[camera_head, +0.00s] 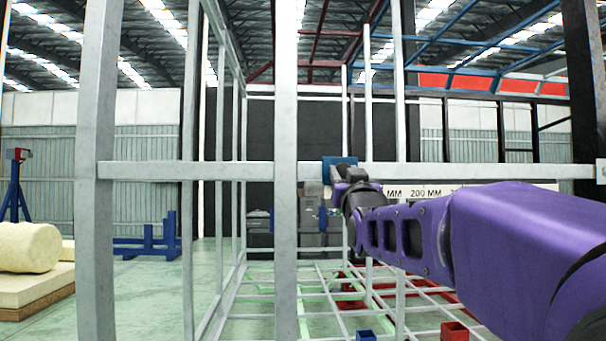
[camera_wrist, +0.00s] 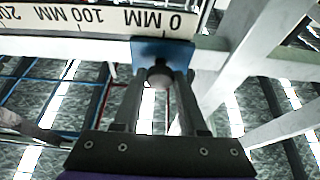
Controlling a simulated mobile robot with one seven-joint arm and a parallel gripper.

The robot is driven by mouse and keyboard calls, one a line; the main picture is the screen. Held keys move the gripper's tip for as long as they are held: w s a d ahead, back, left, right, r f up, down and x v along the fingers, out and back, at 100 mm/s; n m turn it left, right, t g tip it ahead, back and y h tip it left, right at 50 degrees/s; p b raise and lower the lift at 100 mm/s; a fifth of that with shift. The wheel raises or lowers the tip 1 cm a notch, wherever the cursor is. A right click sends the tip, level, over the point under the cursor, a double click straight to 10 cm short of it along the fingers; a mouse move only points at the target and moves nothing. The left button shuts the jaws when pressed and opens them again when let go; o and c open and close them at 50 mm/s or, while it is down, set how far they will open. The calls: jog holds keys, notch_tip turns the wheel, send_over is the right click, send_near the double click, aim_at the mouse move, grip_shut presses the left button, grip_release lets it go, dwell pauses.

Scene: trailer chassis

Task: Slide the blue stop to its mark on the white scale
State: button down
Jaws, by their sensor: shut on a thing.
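The blue stop (camera_head: 338,161) sits on the horizontal grey rail, just right of the middle upright. In the wrist view the blue stop (camera_wrist: 145,48) lies beside the 0 MM end of the white scale (camera_wrist: 113,18). In the head view the white scale (camera_head: 440,190) runs right along the rail, with 200 MM readable, and my arm hides part of it. My gripper (camera_wrist: 160,72) is shut on the stop's round grey knob (camera_wrist: 160,80), with a finger on each side. In the head view my gripper (camera_head: 345,188) is at the stop, its fingertips hard to make out.
The grey rail (camera_head: 220,171) crosses the frame uprights. A thick upright (camera_head: 286,120) stands close left of the stop. Another upright (camera_head: 399,100) stands to the right, at the scale. Rails of a lower frame lie beyond, near the floor.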

dwell(0.8)
jog(key=d+b, duration=0.1)
jog(key=d, duration=0.9)
jog(key=shift+d+r, duration=0.1)
jog(key=shift+c, duration=2.3)
grip_release()
jog(key=shift+f, duration=0.2)
